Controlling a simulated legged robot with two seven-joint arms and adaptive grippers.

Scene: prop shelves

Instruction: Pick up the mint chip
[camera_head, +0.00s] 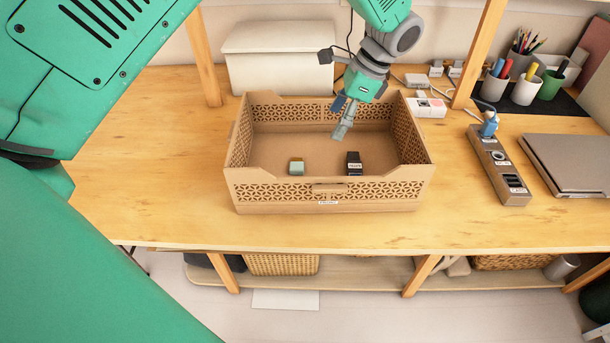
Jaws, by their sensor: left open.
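My left gripper (342,131) is open and points down over the box, above and to the right of the mint block. It is apart from both blocks, and nothing shows between its fingers. My right gripper is not in view.
The box has patterned cut-out walls. A white lidded bin (278,62) stands behind it. Pen cups (525,90) stand at back right. The front tabletop is clear.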

